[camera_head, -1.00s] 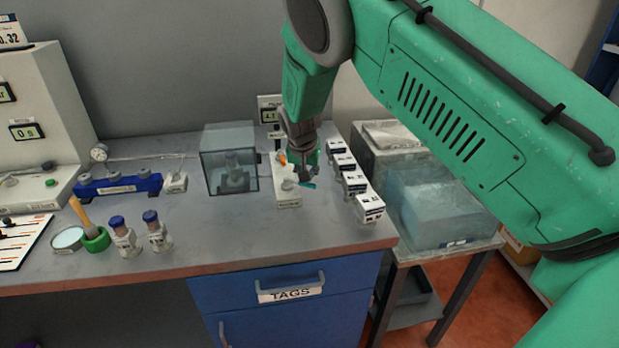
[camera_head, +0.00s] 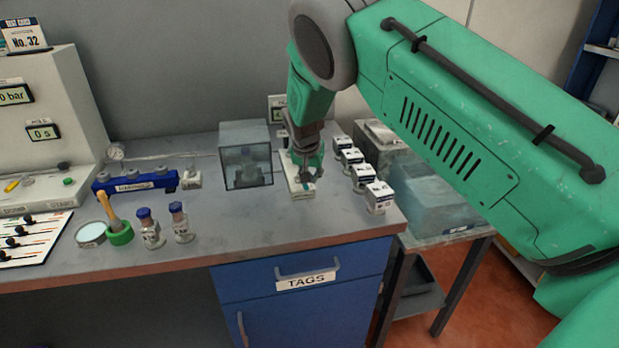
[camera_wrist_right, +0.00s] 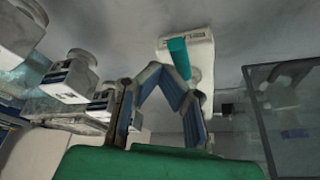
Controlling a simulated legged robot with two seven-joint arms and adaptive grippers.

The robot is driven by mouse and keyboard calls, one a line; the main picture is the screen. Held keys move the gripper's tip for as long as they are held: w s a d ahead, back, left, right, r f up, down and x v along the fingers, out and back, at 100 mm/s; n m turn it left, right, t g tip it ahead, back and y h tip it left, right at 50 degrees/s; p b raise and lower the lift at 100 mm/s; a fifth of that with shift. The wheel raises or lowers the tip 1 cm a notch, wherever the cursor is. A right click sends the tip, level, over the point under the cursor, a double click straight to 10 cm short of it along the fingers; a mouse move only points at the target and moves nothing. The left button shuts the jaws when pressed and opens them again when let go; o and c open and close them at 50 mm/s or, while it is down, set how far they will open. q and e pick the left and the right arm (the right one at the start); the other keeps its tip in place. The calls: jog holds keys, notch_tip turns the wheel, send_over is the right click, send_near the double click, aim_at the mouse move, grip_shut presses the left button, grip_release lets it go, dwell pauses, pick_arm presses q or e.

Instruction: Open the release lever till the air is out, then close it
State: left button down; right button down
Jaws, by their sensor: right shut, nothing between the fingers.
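The small white device (camera_head: 301,191) stands on the bench below my right gripper, which hides much of it in the head view. In the right wrist view its white base (camera_wrist_right: 196,42) carries a teal lever (camera_wrist_right: 180,58), just beyond the fingertips. My right gripper (camera_head: 307,178) is shut and empty; in the wrist view its fingers (camera_wrist_right: 172,84) are close to the lever, and I cannot tell whether they touch it. I cannot read the lever's exact angle. My left gripper is not in view.
A clear box (camera_head: 245,155) stands left of the device. A row of several white labelled boxes (camera_head: 378,198) stands to its right. Two blue-capped vials (camera_head: 149,229), a green holder (camera_head: 120,234) and a blue manifold (camera_head: 136,182) are farther left. The bench front is clear.

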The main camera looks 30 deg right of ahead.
jog(key=shift+f, duration=0.25)
jog(key=shift+a, duration=0.1)
jog(key=shift+a, duration=0.25)
dwell(0.3)
